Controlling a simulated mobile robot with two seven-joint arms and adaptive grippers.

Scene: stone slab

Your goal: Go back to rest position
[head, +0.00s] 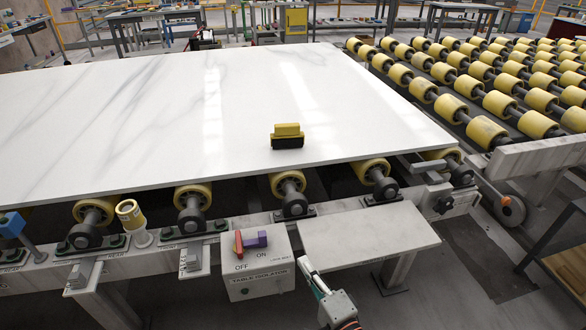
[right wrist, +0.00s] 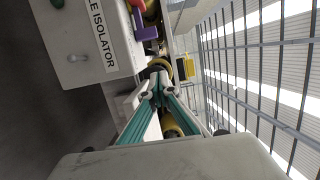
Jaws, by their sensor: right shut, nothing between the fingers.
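My right gripper (head: 306,266) comes up from the bottom of the head view, just right of the grey table isolator box (head: 262,285). Its fingers are shut with nothing between them, and their tips meet in the right wrist view (right wrist: 158,92). The box carries a red handle (head: 238,243) on its OFF side and a purple block (head: 256,240) near ON. In the right wrist view the isolator box (right wrist: 85,50) is at upper left, apart from the fingers. My left gripper is not in view.
A white marbled slab (head: 130,110) lies on yellow rollers (head: 287,184). A yellow brush with dark bristles (head: 287,136) stands on it. A bare grey shelf (head: 368,235) is right of the box. More rollers (head: 490,130) stretch out at right.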

